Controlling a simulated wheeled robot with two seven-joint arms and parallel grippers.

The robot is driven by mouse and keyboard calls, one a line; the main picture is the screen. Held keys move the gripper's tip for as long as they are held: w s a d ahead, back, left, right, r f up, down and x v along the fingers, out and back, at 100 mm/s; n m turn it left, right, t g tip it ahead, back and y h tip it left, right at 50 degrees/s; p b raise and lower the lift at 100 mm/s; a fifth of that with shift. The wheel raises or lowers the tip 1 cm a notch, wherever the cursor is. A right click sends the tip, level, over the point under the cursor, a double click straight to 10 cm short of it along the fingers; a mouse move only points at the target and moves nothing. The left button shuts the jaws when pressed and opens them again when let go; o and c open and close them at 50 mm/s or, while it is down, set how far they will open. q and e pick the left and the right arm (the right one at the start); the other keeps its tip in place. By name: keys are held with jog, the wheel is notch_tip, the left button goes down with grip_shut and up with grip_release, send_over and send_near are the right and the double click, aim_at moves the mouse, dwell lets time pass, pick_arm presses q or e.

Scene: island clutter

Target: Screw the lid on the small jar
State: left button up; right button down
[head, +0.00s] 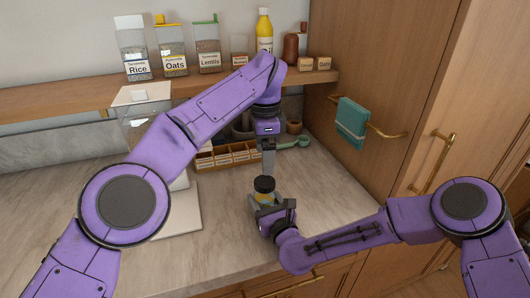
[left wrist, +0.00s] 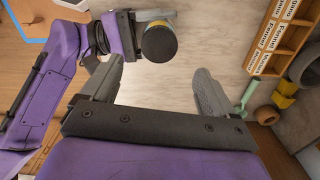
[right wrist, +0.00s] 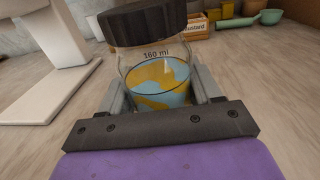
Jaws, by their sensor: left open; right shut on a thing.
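The lid (head: 264,184) also shows in the head view, and from above in the left wrist view (left wrist: 159,43). My left gripper (left wrist: 155,82) is open and empty, pointing down above the lid and apart from it.
A wooden divided box (head: 228,155) with labelled compartments and a green scoop (head: 294,142) lie behind the jar. A white appliance (head: 180,215) stands left. Labelled jars line the shelf (head: 80,112). A teal towel (head: 351,121) hangs right. Counter right of the jar is clear.

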aim_at(265, 181)
pick_arm(q)
jog(key=shift+n, duration=0.9)
jog(key=shift+f, duration=0.1)
notch_tip(265, 181, down, 8)
jog(key=shift+r, duration=0.1)
jog(key=shift+c, duration=0.3)
